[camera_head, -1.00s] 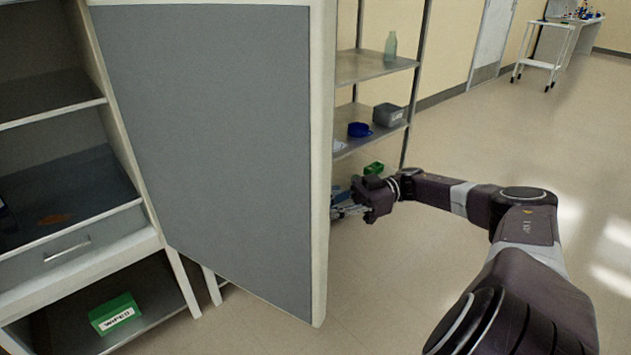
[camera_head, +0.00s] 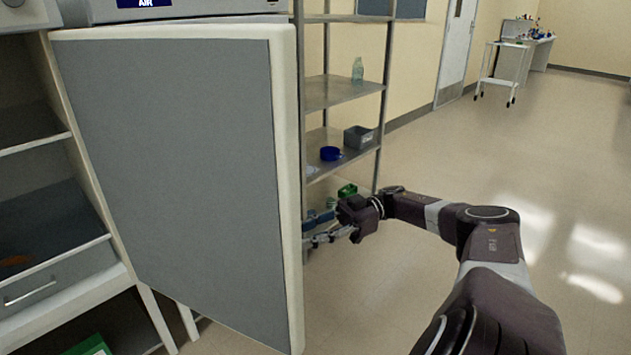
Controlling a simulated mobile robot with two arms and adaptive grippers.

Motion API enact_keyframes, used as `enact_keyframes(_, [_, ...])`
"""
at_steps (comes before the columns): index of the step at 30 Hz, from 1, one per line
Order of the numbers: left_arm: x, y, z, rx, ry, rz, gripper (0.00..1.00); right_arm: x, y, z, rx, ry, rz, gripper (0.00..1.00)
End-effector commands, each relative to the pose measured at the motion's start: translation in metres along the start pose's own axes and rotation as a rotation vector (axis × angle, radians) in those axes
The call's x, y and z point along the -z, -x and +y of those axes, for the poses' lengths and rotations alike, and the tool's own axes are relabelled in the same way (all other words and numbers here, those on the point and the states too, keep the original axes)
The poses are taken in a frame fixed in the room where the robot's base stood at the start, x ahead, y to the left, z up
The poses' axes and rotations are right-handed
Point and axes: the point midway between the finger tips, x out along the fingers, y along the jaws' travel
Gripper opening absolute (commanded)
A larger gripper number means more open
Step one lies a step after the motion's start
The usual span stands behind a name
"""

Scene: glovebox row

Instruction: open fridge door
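The fridge door (camera_head: 178,170) stands swung open, its grey inner panel and pale rim facing me. The fridge interior (camera_head: 40,190) shows at the left, with shelves and a drawer. My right arm comes in from the lower right. Its gripper (camera_head: 318,232) is beside the door's free edge, with the fingers partly behind that edge. Whether the fingers touch the door, and how far apart they are, is too small and partly hidden to tell. The door's outer face and handle are hidden. My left gripper is not in view.
A metal shelf rack (camera_head: 345,90) stands behind the door, holding a bottle (camera_head: 357,70), a blue ring-like item (camera_head: 330,153) and a grey bin (camera_head: 357,137). A green box (camera_head: 88,346) sits low at left. The floor at right is clear; a white cart (camera_head: 500,70) stands far back.

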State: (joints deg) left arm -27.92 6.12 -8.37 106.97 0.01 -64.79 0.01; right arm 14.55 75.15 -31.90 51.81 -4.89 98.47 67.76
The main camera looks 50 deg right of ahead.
Motion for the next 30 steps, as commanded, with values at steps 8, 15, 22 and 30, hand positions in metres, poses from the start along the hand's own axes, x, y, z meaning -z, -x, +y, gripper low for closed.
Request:
enact_keyframes(8, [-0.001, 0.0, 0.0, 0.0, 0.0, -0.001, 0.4, 0.0, 0.032, 0.001, -0.003, 0.001, 0.001, 0.29])
enact_keyframes(15, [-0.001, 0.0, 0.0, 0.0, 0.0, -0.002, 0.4, -0.001, 0.043, 0.0, -0.001, -0.001, 0.0, 0.29])
enact_keyframes(22, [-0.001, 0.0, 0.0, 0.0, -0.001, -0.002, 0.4, -0.001, 0.044, -0.001, 0.0, -0.002, 0.0, 0.29])
enact_keyframes(30, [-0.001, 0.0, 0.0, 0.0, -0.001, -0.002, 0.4, -0.001, 0.044, -0.001, 0.0, -0.002, 0.0, 0.29])
